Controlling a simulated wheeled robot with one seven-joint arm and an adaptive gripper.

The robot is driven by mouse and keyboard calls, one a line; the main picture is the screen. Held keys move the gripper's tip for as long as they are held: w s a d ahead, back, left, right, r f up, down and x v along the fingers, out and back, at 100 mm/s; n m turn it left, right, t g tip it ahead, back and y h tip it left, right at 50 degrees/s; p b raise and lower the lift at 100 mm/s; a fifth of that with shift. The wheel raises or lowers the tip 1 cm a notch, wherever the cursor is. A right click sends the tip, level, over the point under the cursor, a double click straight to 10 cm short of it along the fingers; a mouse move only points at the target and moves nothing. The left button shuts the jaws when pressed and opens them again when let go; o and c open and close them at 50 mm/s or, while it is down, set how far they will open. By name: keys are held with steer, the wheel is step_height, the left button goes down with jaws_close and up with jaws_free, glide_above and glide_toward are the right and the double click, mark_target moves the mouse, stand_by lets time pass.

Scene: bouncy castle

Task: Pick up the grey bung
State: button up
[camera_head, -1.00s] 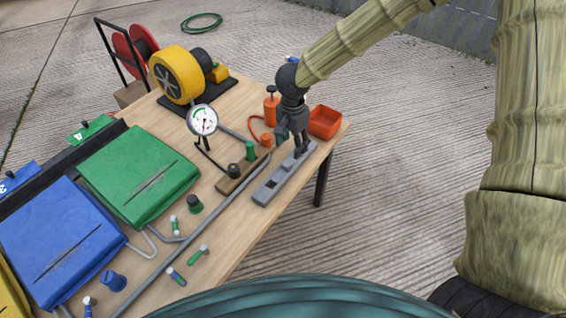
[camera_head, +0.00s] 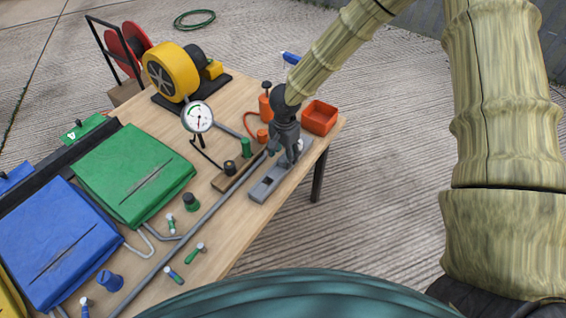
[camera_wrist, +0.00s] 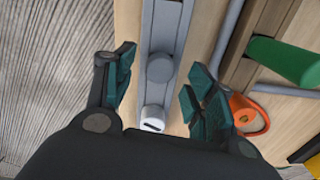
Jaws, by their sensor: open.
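The grey bung (camera_wrist: 160,68) is a short round grey peg in the long grey tray (camera_wrist: 163,25), seen from above in the wrist view. My gripper (camera_wrist: 160,64) is open, with one finger on each side of the bung and a visible gap on both sides. I cannot tell exactly how high the fingertips are above the tray. In the head view my gripper (camera_head: 284,157) is over the grey tray (camera_head: 267,188) near the table's right edge and hides the bung.
A white slotted peg (camera_wrist: 153,118) sits in the same tray, close to the bung. A green cylinder (camera_head: 246,147) and a dark knob (camera_head: 230,168) stand left of the tray. An orange-red box (camera_head: 320,117) and an orange pump (camera_head: 265,105) stand behind it.

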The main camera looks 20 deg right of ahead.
steer(key=shift+f, duration=0.85)
steer(key=c, duration=1)
steer(key=shift+r, duration=0.2)
